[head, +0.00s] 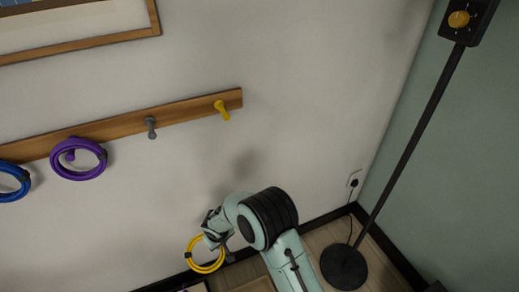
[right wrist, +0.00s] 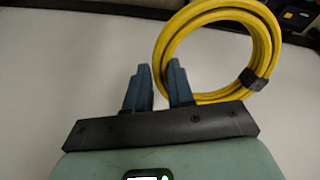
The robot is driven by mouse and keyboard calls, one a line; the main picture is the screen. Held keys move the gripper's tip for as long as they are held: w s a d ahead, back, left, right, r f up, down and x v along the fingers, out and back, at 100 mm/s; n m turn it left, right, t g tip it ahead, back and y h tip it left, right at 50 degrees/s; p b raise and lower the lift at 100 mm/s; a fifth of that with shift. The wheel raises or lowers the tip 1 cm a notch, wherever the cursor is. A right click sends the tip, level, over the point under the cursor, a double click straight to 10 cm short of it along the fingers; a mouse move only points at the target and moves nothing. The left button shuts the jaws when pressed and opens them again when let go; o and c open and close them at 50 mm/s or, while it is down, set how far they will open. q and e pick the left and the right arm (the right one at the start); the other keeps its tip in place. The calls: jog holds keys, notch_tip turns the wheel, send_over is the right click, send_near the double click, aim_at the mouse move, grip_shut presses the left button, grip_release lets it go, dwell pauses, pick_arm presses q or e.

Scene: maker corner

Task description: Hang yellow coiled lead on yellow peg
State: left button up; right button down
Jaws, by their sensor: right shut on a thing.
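The yellow coiled lead (head: 207,270) hangs in my right gripper (head: 216,240), low in front of the wall in the head view. In the right wrist view the lead (right wrist: 270,45) is a ring with a black tie, and its near edge is at the fingers of my right gripper (right wrist: 159,78), which is shut on it. The exact grip point is partly hidden. The yellow peg (head: 222,111) is at the right end of the wooden rail, bare, well above the gripper and lead. My left gripper is out of view.
The wooden rail (head: 185,112) also carries a bare grey peg (head: 151,128), a purple coil (head: 77,174) on its peg and a blue coil (head: 14,182) at the left edge. A black lamp-like stand (head: 415,135) rises at the right. Wall space below the yellow peg is clear.

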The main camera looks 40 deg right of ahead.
jog(key=w+d+r+n+t+h+b, duration=0.1)
jog(key=w+d+r+t, duration=0.2)
jog(key=d+r+t, duration=0.55)
jog(key=w+d+r+n+t+b, duration=0.15)
jog(key=d+r, duration=0.45)
jog(key=r, duration=0.7)
jog(key=s+d+r+n+t+y, duration=0.1)
jog(key=s+d+r+t, duration=0.15)
jog(key=r, duration=0.65)
jog(key=s+d+r+n+t+y, duration=0.1)
jog(key=s+r+t, duration=0.2)
jog(key=r, duration=0.7)
pick_arm(q)
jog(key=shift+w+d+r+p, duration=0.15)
jog(key=shift+p, duration=1.35)
pick_arm(e)
jog(key=shift+w+d+f, duration=0.25)
jog(key=shift+w+d, duration=0.25)
jog(key=shift+w, duration=1.35)
jog(key=shift+w+d+f, duration=0.3)
jog(key=shift+w+d, duration=0.25)
jog(key=shift+w, duration=1.35)
jog(key=shift+w+d+f, duration=0.25)
jog(key=shift+w+d, duration=0.25)
jog(key=shift+w, duration=1.35)
jog(key=c, duration=0.9)
grip_release()
